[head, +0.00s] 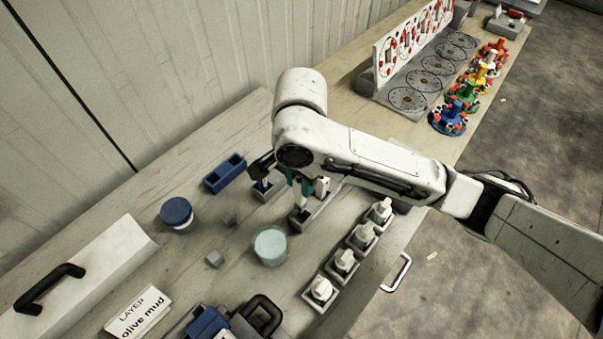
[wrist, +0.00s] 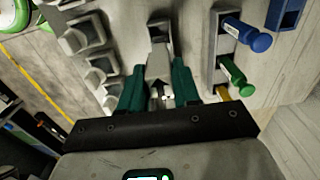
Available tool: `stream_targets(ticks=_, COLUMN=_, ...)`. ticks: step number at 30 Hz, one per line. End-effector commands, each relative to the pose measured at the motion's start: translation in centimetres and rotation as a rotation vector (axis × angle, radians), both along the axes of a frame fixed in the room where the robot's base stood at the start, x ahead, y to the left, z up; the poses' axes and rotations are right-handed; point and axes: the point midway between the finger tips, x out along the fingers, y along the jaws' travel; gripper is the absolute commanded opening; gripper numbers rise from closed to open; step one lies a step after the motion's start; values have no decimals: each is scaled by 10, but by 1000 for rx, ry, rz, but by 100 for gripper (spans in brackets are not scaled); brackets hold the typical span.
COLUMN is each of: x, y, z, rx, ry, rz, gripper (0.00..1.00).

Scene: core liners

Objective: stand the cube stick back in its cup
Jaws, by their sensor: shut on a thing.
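My gripper (wrist: 158,88), with teal fingers, is shut on a pale grey stick (wrist: 158,66), which I take to be the cube stick. A dark arrow mark shows on it between the fingers. A grey holder (wrist: 159,29) with a dark opening lies just beyond the stick's far end in the wrist view; I take it as the cup. I cannot tell whether the stick's end is inside it or only above it. In the head view my gripper (head: 306,186) points down over a grey holder (head: 301,220), and my arm hides most of the stick.
A grey rack with blue (wrist: 248,36) and green (wrist: 232,75) pegs stands close to the right in the wrist view. A row of white-knobbed blocks (head: 344,262) lines the table's front edge.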

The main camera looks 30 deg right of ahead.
Motion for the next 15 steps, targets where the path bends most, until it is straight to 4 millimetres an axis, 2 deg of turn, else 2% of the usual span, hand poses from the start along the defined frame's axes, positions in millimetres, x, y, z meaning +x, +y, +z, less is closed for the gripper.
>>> stream_targets(ticks=15, x=0, y=-1, z=-34, rx=-1, ry=0, rz=0, gripper=3)
